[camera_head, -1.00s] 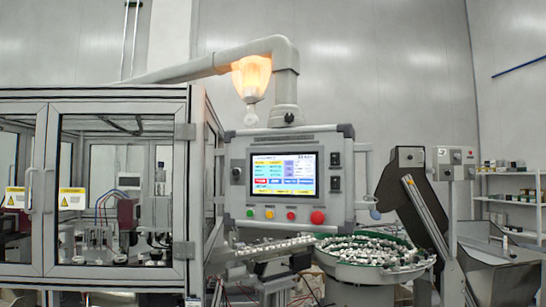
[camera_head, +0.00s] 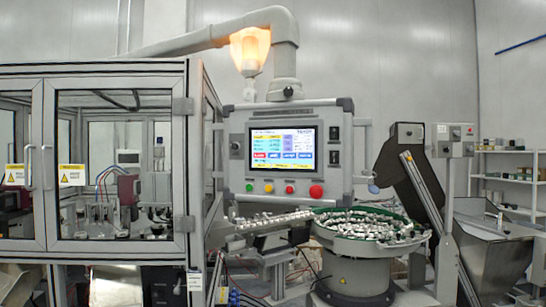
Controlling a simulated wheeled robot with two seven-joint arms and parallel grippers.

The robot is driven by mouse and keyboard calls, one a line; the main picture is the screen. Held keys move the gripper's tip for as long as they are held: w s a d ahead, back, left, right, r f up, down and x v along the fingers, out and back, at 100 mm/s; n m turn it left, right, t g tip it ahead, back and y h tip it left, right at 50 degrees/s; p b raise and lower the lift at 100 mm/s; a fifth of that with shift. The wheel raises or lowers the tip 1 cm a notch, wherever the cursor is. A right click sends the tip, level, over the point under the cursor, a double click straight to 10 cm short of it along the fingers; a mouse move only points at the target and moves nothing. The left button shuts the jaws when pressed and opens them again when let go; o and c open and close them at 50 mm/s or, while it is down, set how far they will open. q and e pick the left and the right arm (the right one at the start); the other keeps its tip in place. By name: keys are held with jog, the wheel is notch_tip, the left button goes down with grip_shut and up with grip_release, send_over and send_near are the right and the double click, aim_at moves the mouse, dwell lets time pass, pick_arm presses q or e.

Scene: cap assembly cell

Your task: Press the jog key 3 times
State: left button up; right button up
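The control panel (camera_head: 328,164) hangs from a grey overhead arm in the middle of the head view. Its lit screen (camera_head: 283,149) shows several coloured fields and a row of red, blue and other touch buttons near the bottom; the labels are too small to read, so I cannot tell which one is the jog key. Neither of my grippers is in view.
A glazed machine enclosure (camera_head: 117,180) stands at the left. A round feeder bowl (camera_head: 368,248) with many small caps sits below the panel, beside a loaded chute (camera_head: 262,226). A hopper conveyor (camera_head: 425,190) stands right. An orange lamp (camera_head: 250,48) glows above.

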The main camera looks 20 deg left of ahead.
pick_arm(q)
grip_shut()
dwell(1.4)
